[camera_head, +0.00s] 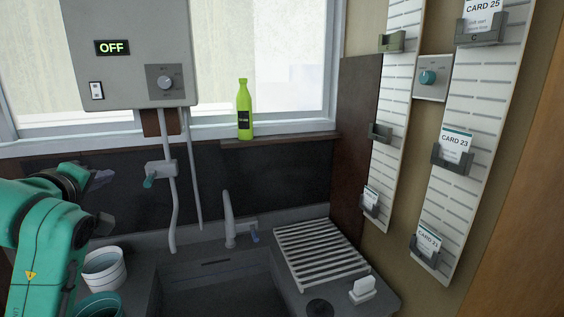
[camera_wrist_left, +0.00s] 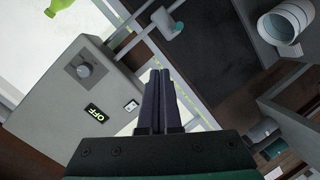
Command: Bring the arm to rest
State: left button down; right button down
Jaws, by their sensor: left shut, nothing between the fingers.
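My left arm, green and black, comes in from the left in the head view. Its gripper (camera_head: 103,178) is raised above the left part of the counter, to the left of the pipes below the grey wall box. In the left wrist view the two dark fingers of the gripper (camera_wrist_left: 160,75) lie side by side, shut, with nothing between them. The gripper touches nothing that I can see. My right gripper is in neither view.
The grey box (camera_head: 130,88) reads OFF. A valve (camera_head: 158,173) sits on its pipe. A green bottle (camera_head: 244,112) stands on the sill. A slatted rack (camera_head: 318,250) lies right of the tap (camera_head: 229,220).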

pick_arm(q)
jog(key=s+d+f+m+g+h, duration=0.1)
jog(key=s+d+f+m+g, duration=0.15)
jog(key=f, duration=0.65)
jog(key=s+d+f+m+g+h, duration=0.1)
jog(key=d+f+m, duration=0.2)
jog(key=f, duration=0.6)
jog(key=s+d+f+m+g, duration=0.1)
jog(key=d+f+m+g, duration=0.15)
jog(key=f, duration=0.65)
jog(key=s+d+f+m+g+h, duration=0.1)
jog(key=s+d+f+m+g, duration=0.25)
jog(key=s+f, duration=0.5)
jog(key=s+d+f+m+g+h, duration=0.1)
jog(key=s+d+f+m+g, duration=0.1)
jog(key=s+f+m, duration=0.5)
jog(key=s+f+n+g+b, duration=0.1)
jog(key=s+f, duration=0.2)
jog(key=f, duration=1.1)
jog(key=s+f+n+b, duration=0.1)
jog(key=s+f+b, duration=0.1)
jog(key=f, duration=1.1)
jog(key=s+a+f+g+b, duration=0.1)
jog(key=s+a+f, duration=0.2)
jog(key=s+f, duration=1.2)
jog(key=shift+s+f+y+b, duration=0.3)
jog(key=shift+s+b, duration=0.1)
jog(key=shift+s, duration=0.2)
